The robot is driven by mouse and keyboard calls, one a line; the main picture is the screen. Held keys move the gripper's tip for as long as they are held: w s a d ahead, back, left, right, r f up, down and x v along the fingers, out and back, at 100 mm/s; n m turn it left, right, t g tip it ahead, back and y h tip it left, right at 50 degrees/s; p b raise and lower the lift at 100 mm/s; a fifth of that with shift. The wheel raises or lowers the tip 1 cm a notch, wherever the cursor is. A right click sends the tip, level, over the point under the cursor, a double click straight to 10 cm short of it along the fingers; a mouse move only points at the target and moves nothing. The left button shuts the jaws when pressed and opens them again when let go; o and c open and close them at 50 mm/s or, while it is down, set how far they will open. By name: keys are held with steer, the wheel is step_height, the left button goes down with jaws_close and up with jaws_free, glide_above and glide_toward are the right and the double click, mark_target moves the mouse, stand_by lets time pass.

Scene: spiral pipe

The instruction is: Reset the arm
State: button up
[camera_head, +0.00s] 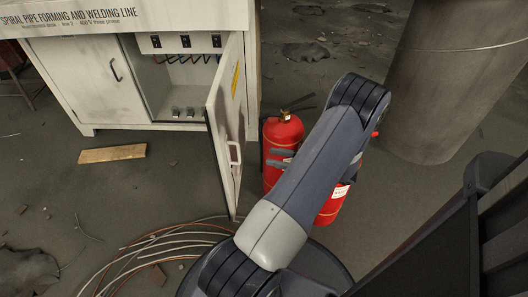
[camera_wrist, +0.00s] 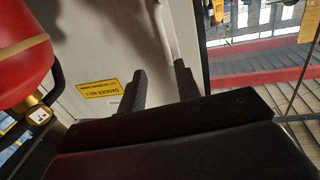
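My gripper (camera_wrist: 160,70) shows in the wrist view with its two dark fingers apart, and nothing is seen clamped between them. Beyond the fingertips is a pale cabinet door panel (camera_wrist: 108,62) with a yellow danger label, and a white bar, seemingly its handle (camera_wrist: 166,28). I cannot tell how far the bar is from the fingers.
Red extinguishers (camera_head: 281,140) stand right of the open door, partly behind my arm. One red cylinder (camera_wrist: 22,50) is close at left in the wrist view. A large grey pipe (camera_head: 440,90) stands at right. Coiled cables (camera_head: 140,245) and a wooden plank (camera_head: 112,153) lie on the floor.

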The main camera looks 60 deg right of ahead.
steer(key=shift+s, duration=0.3)
steer(key=shift+a+b+x, duration=0.1)
steer(key=shift+b+x, duration=0.75)
steer(key=shift+x, duration=2.25)
steer(key=shift+a+b+x, duration=0.15)
steer(key=shift+b+x, duration=0.65)
steer(key=shift+x, duration=2.3)
